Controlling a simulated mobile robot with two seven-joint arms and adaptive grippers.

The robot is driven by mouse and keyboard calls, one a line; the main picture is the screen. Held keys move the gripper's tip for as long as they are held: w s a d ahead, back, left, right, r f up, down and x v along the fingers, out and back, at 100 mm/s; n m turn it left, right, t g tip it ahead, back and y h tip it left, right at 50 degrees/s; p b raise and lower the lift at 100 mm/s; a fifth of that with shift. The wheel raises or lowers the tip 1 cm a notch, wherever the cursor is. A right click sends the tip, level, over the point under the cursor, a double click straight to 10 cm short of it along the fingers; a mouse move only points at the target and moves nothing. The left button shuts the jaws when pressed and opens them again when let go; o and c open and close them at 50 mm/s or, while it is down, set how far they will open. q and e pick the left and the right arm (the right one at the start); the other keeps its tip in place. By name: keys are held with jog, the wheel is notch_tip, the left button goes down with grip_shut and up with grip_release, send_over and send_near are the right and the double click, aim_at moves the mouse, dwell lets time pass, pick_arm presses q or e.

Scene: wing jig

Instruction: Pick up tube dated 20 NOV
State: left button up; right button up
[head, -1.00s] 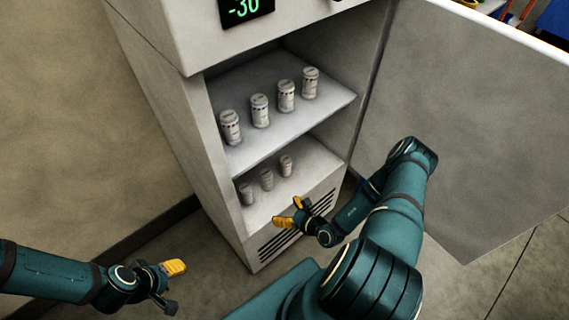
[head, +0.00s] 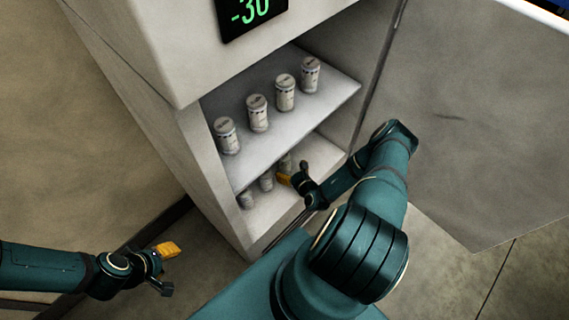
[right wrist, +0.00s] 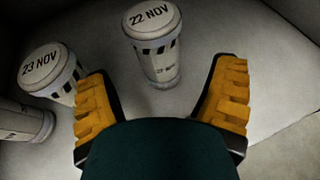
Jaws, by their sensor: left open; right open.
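No tube reading 20 NOV is legible. In the right wrist view a white tube marked 22 NOV (right wrist: 155,50) stands upright ahead, between the directions of my open fingers. A tube marked 23 NOV (right wrist: 48,72) is to its left, partly behind the left finger. A third tube (right wrist: 22,122) at the left edge has no readable date. My right gripper (head: 291,180) is open and empty at the lower shelf (head: 262,217), beside its small tubes (head: 246,199). My left gripper (head: 167,266) is open and empty, low at left, outside the cabinet.
Several white tubes (head: 257,113) stand in a row on the upper shelf (head: 290,125), their dates too small to read. This shelf lies above my right gripper. The cabinet door (head: 480,130) stands open at right. A display (head: 250,12) shows -30.

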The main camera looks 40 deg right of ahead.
jog(key=shift+x, duration=1.1)
jog(key=b+x, duration=0.1)
jog(key=x, duration=0.4)
jog(key=shift+f+b, duration=0.2)
jog(key=shift+b, duration=0.2)
grip_shut()
